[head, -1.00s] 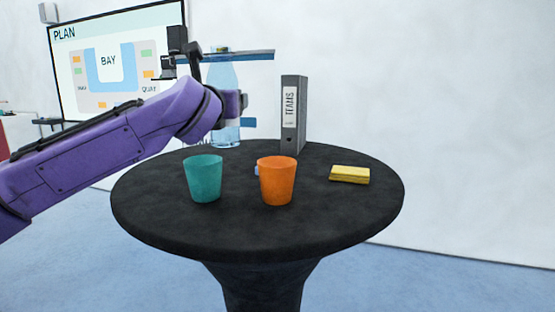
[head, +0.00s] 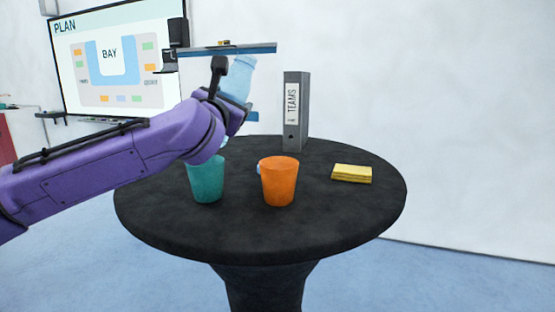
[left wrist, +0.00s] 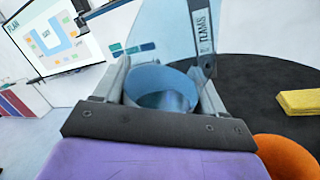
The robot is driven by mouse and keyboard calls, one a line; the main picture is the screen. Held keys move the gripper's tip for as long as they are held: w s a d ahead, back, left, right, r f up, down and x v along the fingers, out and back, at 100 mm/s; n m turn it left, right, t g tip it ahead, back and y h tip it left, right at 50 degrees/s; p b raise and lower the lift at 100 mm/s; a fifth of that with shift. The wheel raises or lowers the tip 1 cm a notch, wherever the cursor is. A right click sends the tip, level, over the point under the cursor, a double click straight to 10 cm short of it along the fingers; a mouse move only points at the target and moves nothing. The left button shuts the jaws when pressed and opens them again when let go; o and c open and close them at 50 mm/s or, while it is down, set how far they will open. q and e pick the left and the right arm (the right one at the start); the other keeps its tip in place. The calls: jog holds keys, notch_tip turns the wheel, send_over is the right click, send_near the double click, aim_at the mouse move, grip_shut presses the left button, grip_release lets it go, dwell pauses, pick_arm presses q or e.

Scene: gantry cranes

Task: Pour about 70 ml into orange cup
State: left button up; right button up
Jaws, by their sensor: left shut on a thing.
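The orange cup (head: 278,183) stands upright on the round black table (head: 330,225); its edge shows in the left wrist view (left wrist: 287,157). I cannot see into it. My left gripper (head: 238,108), partly hidden by its own wrist, is shut on a clear light-blue bottle (head: 238,78). The bottle is raised off the table behind the cups and leans, its upper end to the right. It fills the middle of the left wrist view (left wrist: 160,40). No stream shows. My right gripper is out of view.
A teal cup (head: 206,182) stands left of the orange cup, close below my left wrist. A grey binder (head: 295,112) stands at the back, and a yellow sponge-like block (head: 352,173) lies at right. A small blue thing is mostly hidden behind the orange cup. The table's front is clear.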

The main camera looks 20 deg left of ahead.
pick_arm(q)
jog(key=shift+w+d+f+m, duration=0.15)
jog(key=shift+d+f+m, duration=0.05)
jog(key=shift+m, duration=0.9)
jog(key=shift+a+f+m+t+h+p, duration=0.15)
jog(key=shift+a+m+t+h+p, duration=0.1)
jog(key=shift+m, duration=0.3)
jog(key=shift+a+f+m+t+h+p, duration=0.1)
jog(key=shift+m+t+h, duration=0.15)
jog(key=shift+m, duration=0.3)
jog(key=m, duration=0.2)
jog(key=a+f+m+h, duration=0.1)
jog(key=shift+f+m+t, duration=0.15)
jog(key=shift+m+t, duration=0.15)
jog(key=shift+m, duration=0.1)
jog(key=shift+a+m+h+p, duration=0.1)
jog(key=shift+m+h+p, duration=0.3)
jog(key=shift+m+p, duration=0.65)
jog(key=shift+m, duration=0.35)
jog(key=shift+d+m+h, duration=0.3)
jog(key=shift+d+m, duration=0.15)
jog(key=shift+m, duration=0.15)
jog(key=shift+d+m+h, duration=0.15)
jog(key=shift+m+h, duration=0.25)
jog(key=shift+m, duration=0.6)
jog(key=shift+a, duration=0.35)
